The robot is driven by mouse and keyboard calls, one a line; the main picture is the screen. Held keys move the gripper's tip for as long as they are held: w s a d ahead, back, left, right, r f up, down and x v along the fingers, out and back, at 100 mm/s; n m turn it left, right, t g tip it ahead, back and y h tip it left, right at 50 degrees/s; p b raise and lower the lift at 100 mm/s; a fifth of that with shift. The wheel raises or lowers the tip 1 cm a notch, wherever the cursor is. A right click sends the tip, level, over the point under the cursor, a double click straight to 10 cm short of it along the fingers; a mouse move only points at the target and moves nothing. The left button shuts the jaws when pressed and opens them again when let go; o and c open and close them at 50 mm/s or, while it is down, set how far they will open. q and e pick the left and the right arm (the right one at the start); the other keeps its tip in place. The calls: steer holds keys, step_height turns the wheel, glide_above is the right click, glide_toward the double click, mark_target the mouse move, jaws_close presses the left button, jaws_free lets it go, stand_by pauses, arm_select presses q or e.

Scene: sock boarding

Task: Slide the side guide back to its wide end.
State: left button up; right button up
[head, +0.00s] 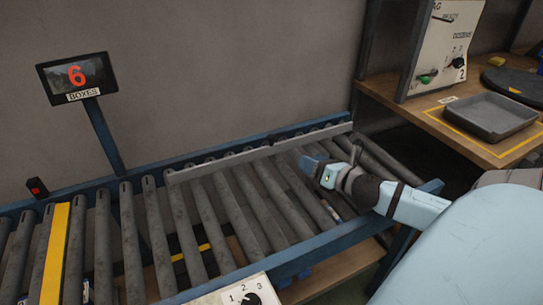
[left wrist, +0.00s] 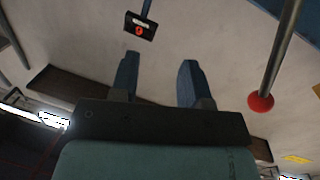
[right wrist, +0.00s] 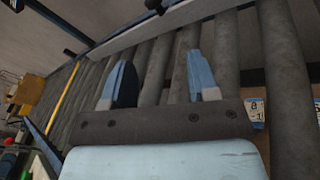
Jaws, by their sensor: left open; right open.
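The side guide (head: 220,164) is a long pale grey bar lying along the back of the roller conveyor, close to the blue back rail. It also shows in the right wrist view (right wrist: 190,17), running across the top beyond my fingers, with a dark knob-like part (right wrist: 153,6) near it. My right gripper (head: 312,166) is open and empty above the rollers, on the near side of the guide and apart from it. Its two blue fingers also show in the right wrist view (right wrist: 158,70). My left gripper (left wrist: 159,70) is open and empty, seen only in the left wrist view.
A screen reading 6 BOXES (head: 76,77) stands on a post behind the conveyor. A yellow strip (head: 55,255) crosses the rollers at left. A dial box (head: 240,294) sits at the front edge. A wooden bench at right holds a grey tray (head: 486,116) and a control panel (head: 441,48).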

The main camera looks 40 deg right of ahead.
mark_target(275, 139)
steer(key=w+n+b, duration=0.2)
steer(key=w, duration=0.2)
steer(key=w+n+b, duration=0.2)
steer(key=w+b, duration=0.1)
steer(key=w, duration=0.2)
steer(key=w+n+t+y+b, duration=0.1)
steer(key=w+b, duration=0.1)
steer(key=w, duration=0.2)
steer(key=shift+w+a+r+n, duration=0.15)
steer(key=shift+r+n, duration=0.1)
steer(key=shift+n, duration=0.15)
steer(key=shift+w+b, duration=0.4)
steer(key=shift+w, duration=0.7)
arm_select(q)
step_height(275, 139, down, 8)
steer(key=d+g+h, duration=0.1)
steer(key=shift+s+r+m+g, duration=0.15)
steer(key=shift+s+m+g, duration=0.25)
steer(key=shift+s, duration=0.05)
steer(key=shift+r, duration=0.1)
arm_select(e)
jaws_close()
arm_select(q)
steer(key=shift+r, duration=0.1)
arm_select(e)
steer(key=shift+w, duration=0.1)
